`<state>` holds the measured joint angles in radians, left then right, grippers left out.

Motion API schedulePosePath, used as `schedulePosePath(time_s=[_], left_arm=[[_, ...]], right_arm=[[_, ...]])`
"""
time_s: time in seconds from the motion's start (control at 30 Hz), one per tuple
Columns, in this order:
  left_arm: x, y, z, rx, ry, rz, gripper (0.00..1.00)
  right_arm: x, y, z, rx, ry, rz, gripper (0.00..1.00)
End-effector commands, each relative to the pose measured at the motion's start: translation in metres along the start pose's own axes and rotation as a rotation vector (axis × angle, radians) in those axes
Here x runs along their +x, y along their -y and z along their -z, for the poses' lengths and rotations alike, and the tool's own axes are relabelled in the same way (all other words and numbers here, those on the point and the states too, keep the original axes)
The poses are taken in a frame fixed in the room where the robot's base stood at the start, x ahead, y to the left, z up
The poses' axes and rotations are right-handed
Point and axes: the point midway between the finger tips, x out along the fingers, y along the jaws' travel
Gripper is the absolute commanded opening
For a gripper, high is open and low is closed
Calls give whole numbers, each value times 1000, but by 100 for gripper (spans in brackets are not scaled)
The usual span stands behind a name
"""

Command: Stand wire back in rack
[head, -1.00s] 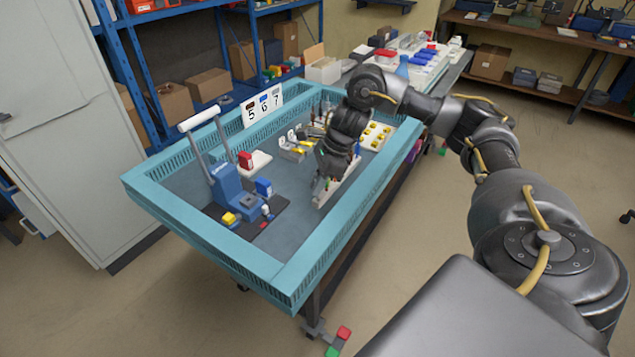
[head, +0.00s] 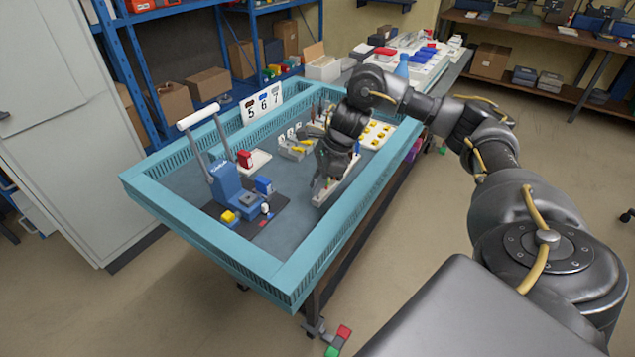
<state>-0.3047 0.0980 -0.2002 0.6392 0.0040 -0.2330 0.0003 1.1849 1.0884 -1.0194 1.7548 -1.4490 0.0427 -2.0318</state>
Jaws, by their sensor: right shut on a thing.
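A narrow pale rack (head: 324,194) lies along the right part of the teal-walled work tray (head: 205,237). My right gripper (head: 330,174) points down over this rack from the far side. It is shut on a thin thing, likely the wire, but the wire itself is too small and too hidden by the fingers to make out. Small green and coloured bits show at the fingertips, and I cannot tell whether they belong to the wire or the rack. My left gripper is not in view.
A blue press with a white-handled lever (head: 226,185) stands on a dark mat at the left. A grey holder with yellow-handled tools (head: 297,146) and a white board with yellow pieces (head: 377,134) lie behind. The tray's front middle is clear.

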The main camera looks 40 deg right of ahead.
Motion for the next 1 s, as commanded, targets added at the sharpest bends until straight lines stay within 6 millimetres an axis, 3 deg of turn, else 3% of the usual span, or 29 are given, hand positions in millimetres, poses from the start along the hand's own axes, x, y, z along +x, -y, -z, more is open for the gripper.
schedulePosePath(time_s=[1.0], left_arm=[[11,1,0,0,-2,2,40]], right_arm=[[13,0,6,0,0,0,0]])
